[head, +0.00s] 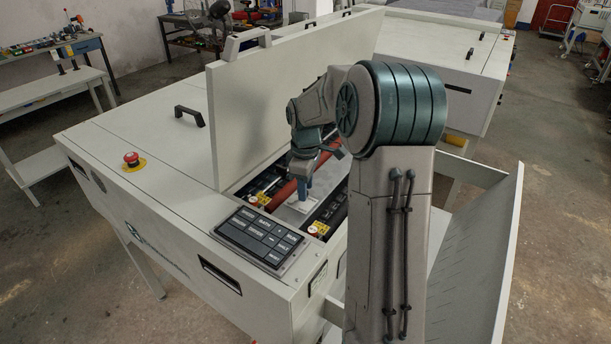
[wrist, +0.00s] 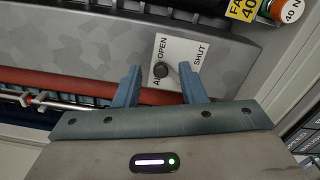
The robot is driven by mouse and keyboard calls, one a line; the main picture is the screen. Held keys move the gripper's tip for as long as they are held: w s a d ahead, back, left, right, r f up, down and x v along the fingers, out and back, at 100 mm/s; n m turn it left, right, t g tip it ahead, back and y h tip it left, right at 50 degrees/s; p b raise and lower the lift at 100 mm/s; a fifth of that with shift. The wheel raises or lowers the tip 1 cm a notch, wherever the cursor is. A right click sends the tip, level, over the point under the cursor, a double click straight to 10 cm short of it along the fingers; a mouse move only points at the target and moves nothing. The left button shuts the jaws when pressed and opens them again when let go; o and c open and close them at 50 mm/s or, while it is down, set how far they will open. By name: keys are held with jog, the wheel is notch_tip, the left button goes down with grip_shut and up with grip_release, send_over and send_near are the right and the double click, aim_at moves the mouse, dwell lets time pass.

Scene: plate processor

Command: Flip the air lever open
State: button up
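The air lever (wrist: 160,70) shows in the wrist view as a small dark round knob on a white label plate (wrist: 183,58). The plate reads OPEN and SHUT, with the word AIR partly covered by the knob. My gripper (wrist: 160,82) has its two blue fingers apart, one on each side of the knob. I cannot tell whether either finger touches it. In the head view my gripper (head: 305,188) reaches down into the open bay of the machine, near the pale label plate (head: 301,204). The lever itself cannot be made out there.
A raised cover panel (head: 285,100) stands behind the bay. A yellow-labelled part (wrist: 243,10) is at the upper right. A keypad (head: 262,236) and red emergency button (head: 131,158) sit on the machine top.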

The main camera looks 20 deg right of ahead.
notch_tip(320, 180, up, 14)
jog(key=b, duration=0.1)
jog(key=shift+f, duration=0.15)
dwell(0.5)
jog(key=s+a+f+m+t, duration=0.1)
jog(key=s+a+m, duration=0.2)
jog(key=s, duration=0.5)
jog(key=s+a+f+m+t, duration=0.1)
jog(key=s+a+f+m, duration=0.1)
jog(key=s, duration=0.7)
jog(key=s+a+f+m+t, duration=0.1)
jog(key=s+a+f+m, duration=0.1)
jog(key=s+a+m, duration=0.2)
jog(key=shift+s+a+f+t, duration=0.1)
jog(key=shift+s+a, duration=0.25)
jog(key=shift+s, duration=0.35)
jog(key=shift+s+a+f+t, duration=0.1)
jog(key=shift+s+a, duration=0.25)
jog(key=shift+s, duration=0.4)
jog(key=shift+s+a+f+t, duration=0.1)
jog(key=shift+s+a, duration=0.25)
jog(key=shift+s, duration=0.35)
jog(key=shift+s+f+m, duration=0.3)
jog(key=shift+m, duration=0.1)
